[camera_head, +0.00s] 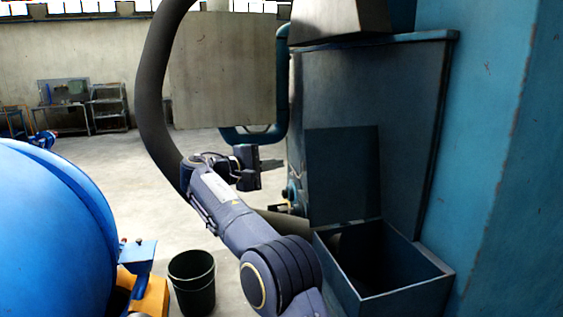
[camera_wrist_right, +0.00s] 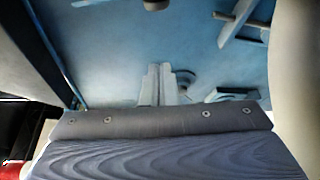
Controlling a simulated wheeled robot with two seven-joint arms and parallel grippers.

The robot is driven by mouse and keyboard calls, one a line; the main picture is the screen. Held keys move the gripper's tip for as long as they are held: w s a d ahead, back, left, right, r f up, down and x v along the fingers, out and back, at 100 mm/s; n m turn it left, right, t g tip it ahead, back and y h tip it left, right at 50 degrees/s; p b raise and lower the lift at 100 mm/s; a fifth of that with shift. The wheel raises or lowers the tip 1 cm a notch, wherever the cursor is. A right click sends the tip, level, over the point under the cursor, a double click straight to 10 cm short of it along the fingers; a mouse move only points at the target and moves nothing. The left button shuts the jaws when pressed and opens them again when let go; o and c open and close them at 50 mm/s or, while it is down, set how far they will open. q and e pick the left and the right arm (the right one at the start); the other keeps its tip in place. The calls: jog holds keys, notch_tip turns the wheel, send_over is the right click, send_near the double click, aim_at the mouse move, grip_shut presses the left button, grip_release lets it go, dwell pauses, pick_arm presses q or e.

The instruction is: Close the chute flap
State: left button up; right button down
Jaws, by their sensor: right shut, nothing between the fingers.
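The chute flap (camera_head: 343,165) is a dark blue-grey plate standing upright at the back edge of the open chute box (camera_head: 410,288), against the machine's front. The box's dark inside shows from above. My right arm reaches up from the bottom of the head view. My right gripper (camera_head: 272,165) is shut and empty, left of the flap and apart from it in the picture. In the right wrist view its closed fingers (camera_wrist_right: 159,84) show in front of a blue surface. My left gripper is in neither view.
The blue machine wall (camera_head: 495,150) fills the right side. A thick dark hose (camera_head: 152,90) curves down behind my arm. A black bucket (camera_head: 192,282) stands on the floor beside a large blue drum (camera_head: 50,235). Open floor lies at the left, with a workbench (camera_head: 63,105) far back.

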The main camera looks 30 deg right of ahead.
jog(key=s+d+p, duration=0.1)
jog(key=s+d, duration=0.2)
jog(key=d, duration=0.4)
jog(key=shift+s+r, duration=0.15)
jog(key=shift+s, duration=0.05)
dwell(0.3)
